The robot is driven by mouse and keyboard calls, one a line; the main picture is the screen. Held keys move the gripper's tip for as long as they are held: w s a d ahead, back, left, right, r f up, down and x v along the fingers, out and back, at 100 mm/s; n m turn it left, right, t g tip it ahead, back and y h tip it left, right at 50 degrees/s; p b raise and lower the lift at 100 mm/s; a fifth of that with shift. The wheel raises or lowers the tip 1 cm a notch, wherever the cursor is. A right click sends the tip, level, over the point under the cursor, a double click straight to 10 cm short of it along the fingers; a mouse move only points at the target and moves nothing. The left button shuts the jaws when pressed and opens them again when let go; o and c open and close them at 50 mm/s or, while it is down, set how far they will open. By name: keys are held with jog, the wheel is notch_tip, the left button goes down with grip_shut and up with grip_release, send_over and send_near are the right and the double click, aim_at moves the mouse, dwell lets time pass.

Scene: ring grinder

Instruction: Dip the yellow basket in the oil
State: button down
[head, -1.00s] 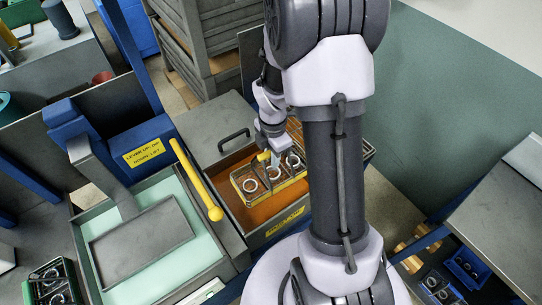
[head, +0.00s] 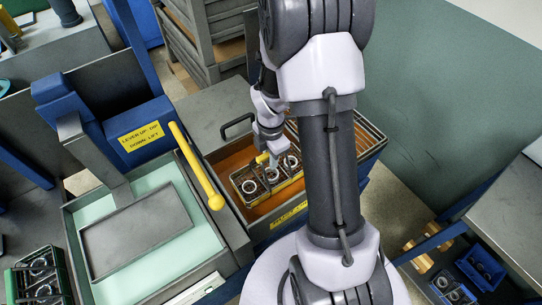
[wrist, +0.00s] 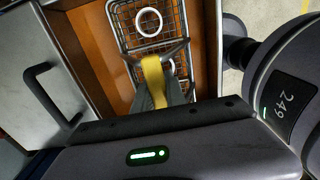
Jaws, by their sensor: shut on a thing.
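The yellow basket (head: 262,197) is a wire basket with several steel rings in it. It sits low in the orange-brown oil tank (head: 229,168), and its wire sides look dark and brownish. In the wrist view, its wire mesh (wrist: 124,42) shows with a pale ring (wrist: 148,22). My gripper (head: 271,160) is over the basket and shut on its yellow handle, which also shows between the fingers in the wrist view (wrist: 153,80). My arm hides the right part of the tank in the head view.
A yellow lever (head: 196,166) stands left of the tank, beside a pale green bath with a grey plate (head: 140,232). A grey lid with a black handle (head: 237,125) lies behind the tank. A slatted rack (head: 366,132) is at its right. Blue bins (head: 480,266) stand lower right.

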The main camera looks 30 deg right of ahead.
aim_at(271, 172)
notch_tip(271, 172, down, 9)
jog(key=b, duration=0.6)
jog(key=shift+r, duration=0.1)
dwell(5.1)
